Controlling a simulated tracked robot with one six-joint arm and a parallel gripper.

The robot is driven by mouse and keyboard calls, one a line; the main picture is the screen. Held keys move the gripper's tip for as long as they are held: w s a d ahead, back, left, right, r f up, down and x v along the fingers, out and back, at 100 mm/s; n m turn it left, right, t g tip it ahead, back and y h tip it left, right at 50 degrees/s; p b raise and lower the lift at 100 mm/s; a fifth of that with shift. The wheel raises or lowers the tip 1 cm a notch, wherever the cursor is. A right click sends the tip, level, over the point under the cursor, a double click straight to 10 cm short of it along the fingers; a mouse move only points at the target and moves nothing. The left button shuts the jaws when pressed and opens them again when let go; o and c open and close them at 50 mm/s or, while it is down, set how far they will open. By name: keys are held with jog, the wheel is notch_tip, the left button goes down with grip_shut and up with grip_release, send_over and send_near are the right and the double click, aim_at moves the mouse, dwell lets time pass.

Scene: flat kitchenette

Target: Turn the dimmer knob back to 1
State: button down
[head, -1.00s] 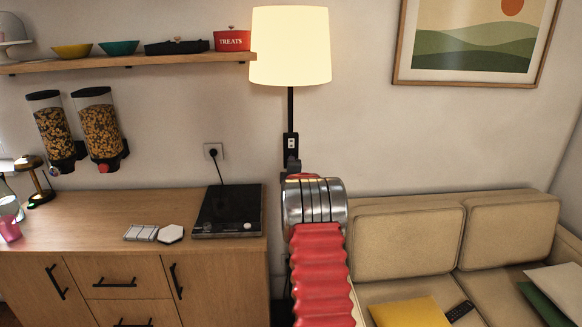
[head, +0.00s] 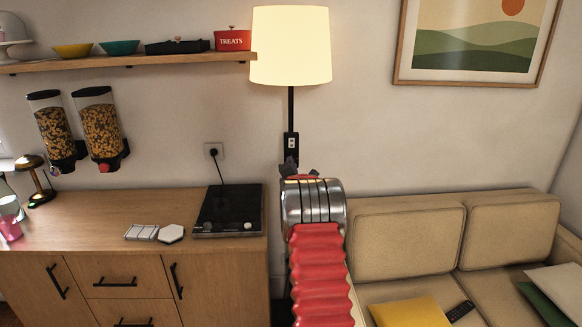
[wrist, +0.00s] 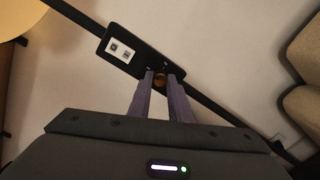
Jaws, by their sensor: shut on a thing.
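The box also has a white plate with two dark marks. In the head view the box (head: 291,146) shows below the lit lamp, my gripper (head: 290,168) is at its lower end, and my arm hides the knob. The knob's setting cannot be read.
The lamp's cream shade (head: 290,46) is above the box. A wooden shelf (head: 190,58) ends close to the lamp. A wooden cabinet with a black hob (head: 229,211) stands at left, and a beige sofa (head: 405,240) at right. The wall around the pole is clear.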

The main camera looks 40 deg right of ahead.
jog(key=shift+w+a+f, duration=0.15)
jog(key=shift+w+a, duration=0.1)
jog(key=c, duration=1.9)
grip_release()
jog(key=shift+o, duration=1.3)
jog(key=shift+s+d, duration=0.15)
jog(key=v, duration=1.3)
jog(key=shift+s+a, duration=0.25)
